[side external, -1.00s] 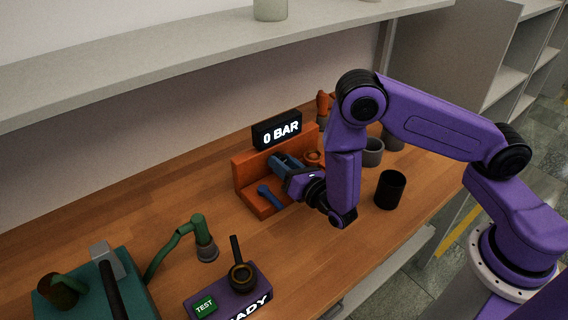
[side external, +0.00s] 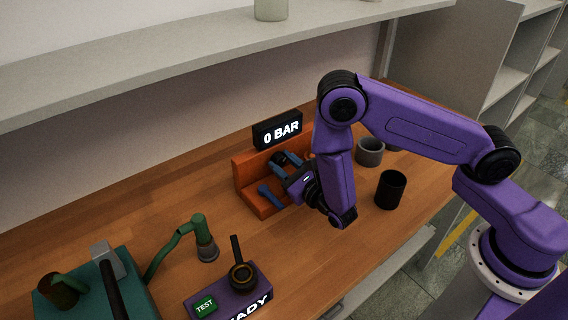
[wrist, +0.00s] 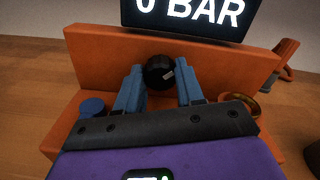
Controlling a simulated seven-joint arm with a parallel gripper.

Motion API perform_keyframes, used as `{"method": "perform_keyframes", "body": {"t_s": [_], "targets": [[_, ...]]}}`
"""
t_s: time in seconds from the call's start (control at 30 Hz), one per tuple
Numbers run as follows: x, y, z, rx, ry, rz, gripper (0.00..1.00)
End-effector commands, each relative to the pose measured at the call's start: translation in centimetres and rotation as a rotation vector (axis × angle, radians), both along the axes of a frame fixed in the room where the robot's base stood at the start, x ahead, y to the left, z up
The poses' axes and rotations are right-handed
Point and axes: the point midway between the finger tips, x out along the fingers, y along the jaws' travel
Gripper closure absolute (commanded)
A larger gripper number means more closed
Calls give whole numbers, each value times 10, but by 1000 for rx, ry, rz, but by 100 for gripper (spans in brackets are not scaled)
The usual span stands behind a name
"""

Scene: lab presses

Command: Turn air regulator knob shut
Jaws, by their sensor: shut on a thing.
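The round black regulator knob (wrist: 160,72) has a pale mark on its face and sits at the front of the orange regulator block (wrist: 100,58). In the wrist view my gripper (wrist: 160,80) has one blue finger on each side of the knob and is shut on it. In the side view my gripper (side external: 284,163) reaches the block from the right, with the knob (side external: 279,158) partly hidden by the fingers. The black display (side external: 277,131) on top of the block reads 0 BAR.
A blue fitting (side external: 268,194) juts from the block's left; a brass ring (wrist: 243,101) is at its right. A black cup (side external: 390,190) and grey cup (side external: 369,152) stand to the right. A purple TEST box (side external: 228,290) and green machine (side external: 95,290) are front left.

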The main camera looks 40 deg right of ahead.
Motion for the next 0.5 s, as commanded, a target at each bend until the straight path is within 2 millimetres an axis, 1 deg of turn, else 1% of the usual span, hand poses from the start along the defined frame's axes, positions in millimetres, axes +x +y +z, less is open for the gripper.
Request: {"method": "perform_keyframes", "body": {"t_s": [0.2,0.5], "targets": [[-1,0,-1,-33,5,3,93],[-1,0,-2,-34,6,2,93]]}}
